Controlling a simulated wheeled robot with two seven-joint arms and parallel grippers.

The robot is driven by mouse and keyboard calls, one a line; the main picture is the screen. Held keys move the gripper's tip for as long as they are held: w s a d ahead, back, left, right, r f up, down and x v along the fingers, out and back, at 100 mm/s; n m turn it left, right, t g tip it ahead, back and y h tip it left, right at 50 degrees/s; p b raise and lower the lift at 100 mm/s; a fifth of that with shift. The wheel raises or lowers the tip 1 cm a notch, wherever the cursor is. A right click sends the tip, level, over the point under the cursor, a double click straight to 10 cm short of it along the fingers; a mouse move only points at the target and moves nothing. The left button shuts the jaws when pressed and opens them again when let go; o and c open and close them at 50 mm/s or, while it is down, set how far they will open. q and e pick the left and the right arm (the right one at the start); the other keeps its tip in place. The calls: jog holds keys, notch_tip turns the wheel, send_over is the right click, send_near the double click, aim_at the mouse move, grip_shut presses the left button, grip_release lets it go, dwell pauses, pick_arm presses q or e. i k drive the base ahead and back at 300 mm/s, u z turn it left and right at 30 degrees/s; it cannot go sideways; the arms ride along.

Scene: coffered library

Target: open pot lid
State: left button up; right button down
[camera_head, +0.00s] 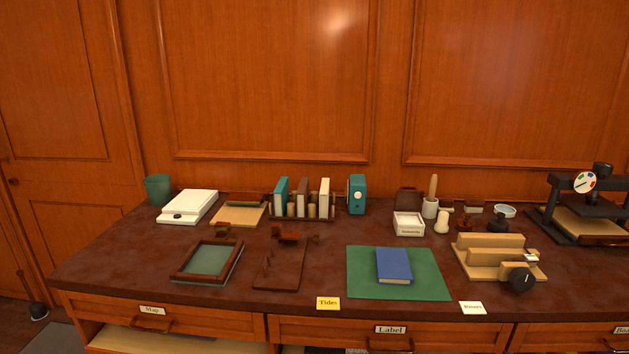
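No pot with a clearly recognisable lid shows. A small dark round pot-like thing (498,224) stands at the right of the desk, below a pale blue round dish or lens (505,211); whether it has a lid is too small to tell. A white cup-like jar (430,209) with a wooden handle rising from it stands left of it. A green tapered pot (157,190) stands at the back left corner, and I cannot make out a lid on it. Neither of my grippers is in view.
A blue book (394,266) lies on a green mat (360,284) at the front. A wooden frame tray (190,275) is at the left, a book rack (330,214) at the back, a wooden jig (480,243) at the right. A black press (592,208) stands far right.

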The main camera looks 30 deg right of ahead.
aim_at(411, 199)
jog(key=u, duration=2)
jog(key=k, duration=0.9)
jog(key=z, duration=2.2)
